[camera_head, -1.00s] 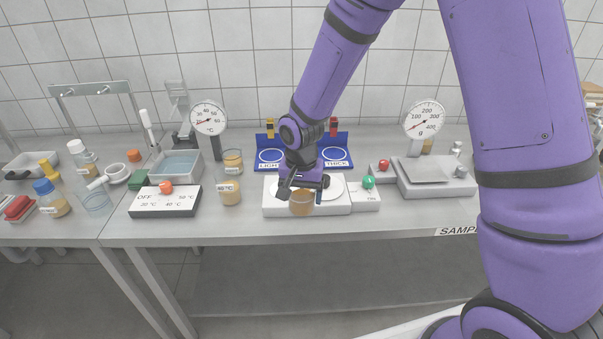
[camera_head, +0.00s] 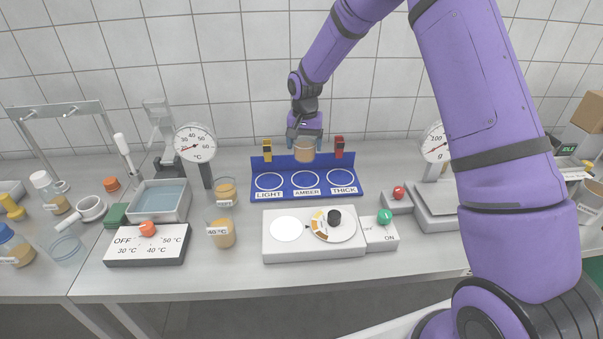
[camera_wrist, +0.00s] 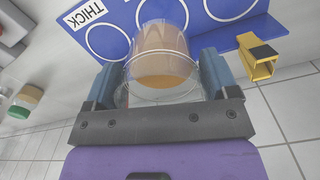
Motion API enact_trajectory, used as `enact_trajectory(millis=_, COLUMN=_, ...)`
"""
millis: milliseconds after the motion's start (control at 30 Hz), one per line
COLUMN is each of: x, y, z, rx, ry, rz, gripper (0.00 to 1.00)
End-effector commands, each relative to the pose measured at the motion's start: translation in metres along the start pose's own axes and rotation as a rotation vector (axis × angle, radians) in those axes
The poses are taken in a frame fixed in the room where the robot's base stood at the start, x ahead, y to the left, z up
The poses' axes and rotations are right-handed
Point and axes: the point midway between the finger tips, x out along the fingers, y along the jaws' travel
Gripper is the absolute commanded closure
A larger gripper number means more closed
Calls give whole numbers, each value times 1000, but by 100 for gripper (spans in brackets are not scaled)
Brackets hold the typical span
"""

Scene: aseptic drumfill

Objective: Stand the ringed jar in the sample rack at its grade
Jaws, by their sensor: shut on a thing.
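My gripper (camera_head: 304,140) is shut on a glass jar of amber liquid (camera_head: 304,151). It holds the jar in the air near the back of the blue sample rack, above the middle ring in the head view. In the wrist view the jar (camera_wrist: 160,62) sits between the two blue-grey fingers, with a thin ring line around it. The blue sample rack (camera_head: 282,196) has three white-ringed places marked LIGHT, AMBER and THICK. All three show empty. A yellow clip (camera_head: 267,150) and a red clip (camera_head: 339,147) stand at its back wall.
A white device with a dial (camera_head: 315,248) stands in front of the rack. Two jars, one tagged 40 °C (camera_head: 221,233), stand to its left. A heater box (camera_head: 147,246) and a water bath (camera_head: 160,200) lie further left. A scale (camera_head: 436,205) stands right.

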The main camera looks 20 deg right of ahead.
Motion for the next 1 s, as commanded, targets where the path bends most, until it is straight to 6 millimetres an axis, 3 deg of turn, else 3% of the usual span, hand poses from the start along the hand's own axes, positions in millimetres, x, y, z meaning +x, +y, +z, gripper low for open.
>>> enact_trajectory(millis=233, x=9, y=3, z=-10, rx=1, ry=-2, rz=1, gripper=57)
enact_trajectory(millis=500, x=52, y=3, z=-9, rx=1, ry=-3, rz=1, gripper=57)
enact_trajectory(millis=1000, x=99, y=3, z=-10, rx=1, ry=0, rz=0, gripper=57)
